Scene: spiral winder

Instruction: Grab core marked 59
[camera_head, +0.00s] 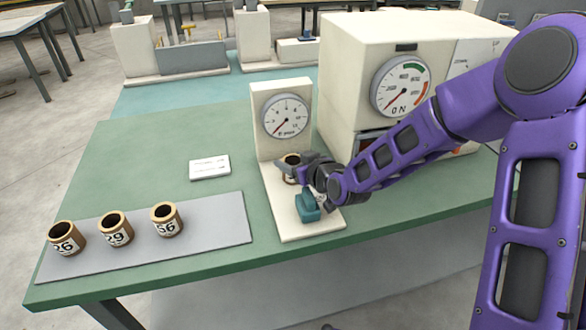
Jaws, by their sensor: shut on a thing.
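My gripper (295,167) is at the cream gauge stand, shut on a brown core (290,160) close to the foot of its dial. Any number on this core is hidden by the fingers. Three more tan cores stand upright in a row on the grey mat (215,230) at the left. The left one (66,240) reads 26, the middle one (116,230) seems to read 29, and the right one (167,220) reads 56; the print is small.
The gauge stand (257,142) has a round dial and a teal block (308,206) on its base. A large cream machine (345,100) with a dial stands behind my arm. A white card (210,167) lies on the green table (150,150), which is otherwise clear at left.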

